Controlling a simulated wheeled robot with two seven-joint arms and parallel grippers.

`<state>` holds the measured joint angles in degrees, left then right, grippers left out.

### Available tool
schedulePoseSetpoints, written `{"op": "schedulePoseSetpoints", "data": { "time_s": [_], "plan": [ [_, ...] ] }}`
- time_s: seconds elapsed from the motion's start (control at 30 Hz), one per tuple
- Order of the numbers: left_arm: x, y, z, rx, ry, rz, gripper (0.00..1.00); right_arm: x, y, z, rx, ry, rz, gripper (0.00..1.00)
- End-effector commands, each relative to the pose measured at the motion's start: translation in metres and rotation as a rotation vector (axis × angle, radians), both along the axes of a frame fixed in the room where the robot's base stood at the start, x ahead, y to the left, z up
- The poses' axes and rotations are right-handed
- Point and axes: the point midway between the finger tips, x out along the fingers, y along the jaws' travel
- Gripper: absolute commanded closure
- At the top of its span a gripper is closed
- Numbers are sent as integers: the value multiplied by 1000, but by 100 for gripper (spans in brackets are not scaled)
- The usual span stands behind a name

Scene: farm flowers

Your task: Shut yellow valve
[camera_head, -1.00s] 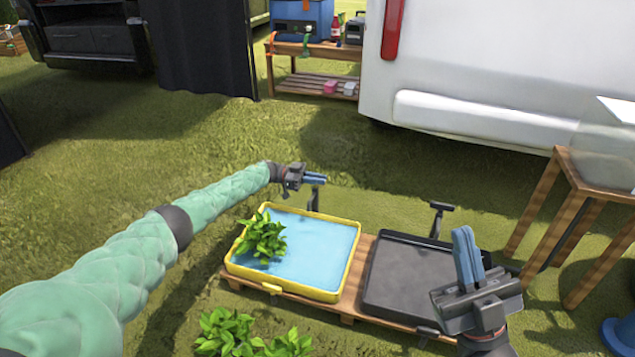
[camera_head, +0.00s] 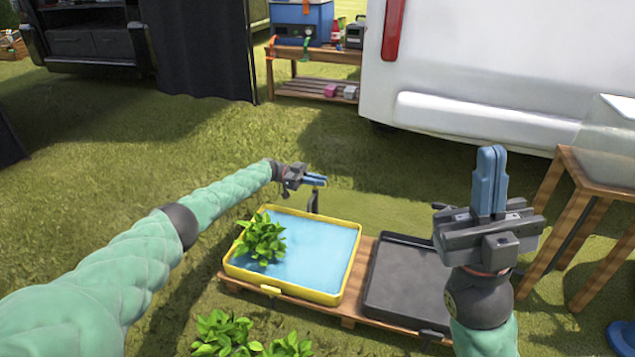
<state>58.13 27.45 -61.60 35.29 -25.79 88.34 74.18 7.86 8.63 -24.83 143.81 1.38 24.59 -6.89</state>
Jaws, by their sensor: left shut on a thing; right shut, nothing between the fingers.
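A yellow tray (camera_head: 352,272) filled with blue water stands on a low wooden pallet, with a leafy plant (camera_head: 261,239) at its left side. A small yellow piece (camera_head: 270,291) sticks out at the tray's front edge; I cannot tell for certain that it is the valve. My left gripper (camera_head: 318,180) is at the tray's back edge, its blue fingers shut on the top of a dark upright post (camera_head: 314,203) there. My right gripper (camera_head: 490,180) is raised above the right side of the black tray, its blue fingers pointing up, shut and empty.
A black tray (camera_head: 405,285) sits to the right of the yellow one on the pallet (camera_head: 348,322). A wooden table (camera_head: 567,200) stands at the right. More leafy plants (camera_head: 228,333) are in front. A white vehicle (camera_head: 500,70) stands behind; open grass lies left of it.

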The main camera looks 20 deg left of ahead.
Motion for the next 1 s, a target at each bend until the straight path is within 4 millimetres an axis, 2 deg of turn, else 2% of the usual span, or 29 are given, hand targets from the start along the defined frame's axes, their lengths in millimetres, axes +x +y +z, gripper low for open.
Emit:
{"op": "schedulePoseSetpoints", "data": {
  "time_s": [0.33, 0.37, 0.47, 0.8, 1.0],
  "plan": [
    [0, -3, 1, -1, -1, -3, 100, 0, 0, 0, 2, -2, 0, 100],
    [0, -3, 1, -1, -1, -3, 86, 0, 0, 0, 2, -2, 0, 100],
    [0, -2, 0, -1, -1, -3, 67, 0, 0, 0, 2, -2, 0, 100],
    [0, 0, 0, 0, 0, -1, 66, 0, 0, 1, 0, -1, 0, 100],
    [1, 13, 1, 0, 0, 0, 66, 2, -1, -1, -10, 18, 6, 100]
  ]
}}
